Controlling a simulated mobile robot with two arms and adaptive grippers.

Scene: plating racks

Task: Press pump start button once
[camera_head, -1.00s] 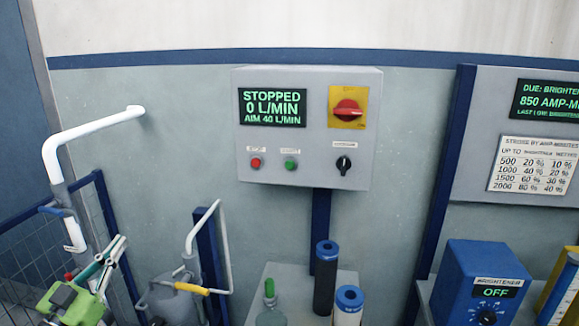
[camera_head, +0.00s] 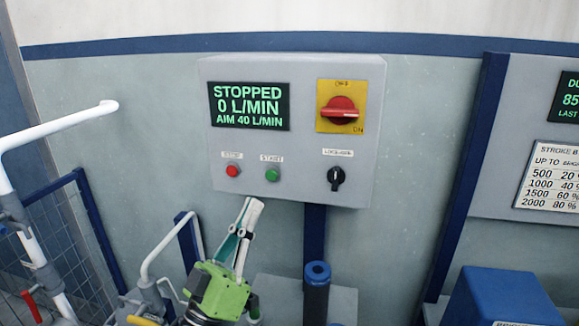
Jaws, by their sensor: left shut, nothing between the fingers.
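The pump control box (camera_head: 300,150) is on the wall, a grey panel. Its display (camera_head: 249,106) reads STOPPED, 0 L/MIN, AIM 40 L/MIN. The green button (camera_head: 272,174) sits under a START label. The red button (camera_head: 233,171) is to its left, under a label too blurred to read surely. My left gripper (camera_head: 251,207), with a green body and pale fingers, is shut and empty. Its tips point up, just below and left of the green button in the picture, with a visible gap. My right gripper is not in view.
A red rotary switch (camera_head: 340,110) on a yellow plate and a black selector knob (camera_head: 336,178) share the panel. White pipes (camera_head: 65,130) rise at the left. A dark cylinder with a blue top (camera_head: 317,285) stands below the box. A blue box (camera_head: 505,297) is at lower right.

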